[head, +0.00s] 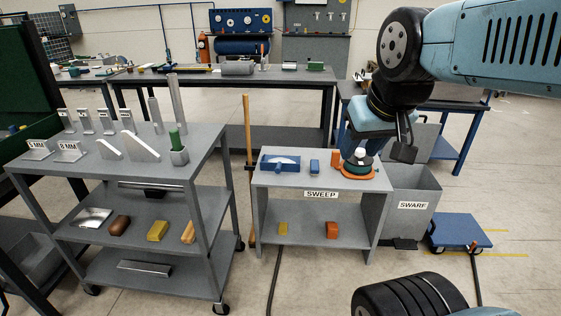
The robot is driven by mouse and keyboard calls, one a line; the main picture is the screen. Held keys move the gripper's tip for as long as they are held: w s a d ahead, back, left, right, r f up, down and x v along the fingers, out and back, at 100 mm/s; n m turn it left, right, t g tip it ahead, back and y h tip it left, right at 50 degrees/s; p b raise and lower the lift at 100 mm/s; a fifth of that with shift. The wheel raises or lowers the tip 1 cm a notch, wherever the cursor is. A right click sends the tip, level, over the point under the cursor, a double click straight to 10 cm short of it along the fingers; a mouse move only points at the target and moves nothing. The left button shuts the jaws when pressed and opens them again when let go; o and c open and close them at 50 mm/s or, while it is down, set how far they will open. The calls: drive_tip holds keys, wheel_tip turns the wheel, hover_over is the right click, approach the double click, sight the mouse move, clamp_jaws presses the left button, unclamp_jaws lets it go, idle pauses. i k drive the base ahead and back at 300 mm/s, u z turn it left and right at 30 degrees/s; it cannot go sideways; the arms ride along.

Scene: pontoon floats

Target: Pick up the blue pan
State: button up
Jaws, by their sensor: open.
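The blue pan (280,163) lies on the left part of the grey table top marked SWEEP. It has a pale, curved area along its upper side. My gripper (376,152) is open, above the right end of the same table, to the right of the pan and apart from it. One dark finger shows clearly at its right; the other is harder to make out. Nothing is visibly held in it.
A small blue block (314,166) and an orange-and-green item with a white knob (358,165) share the SWEEP table (300,181). A loaded grey cart (200,150) stands left. A SWARF bin (412,190) and a blue trolley (459,231) are right. A broom handle (248,150) stands between cart and table.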

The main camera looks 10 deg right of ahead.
sight(278, 164)
drive_tip(key=i, duration=0.9)
drive_tip(key=u, duration=0.05)
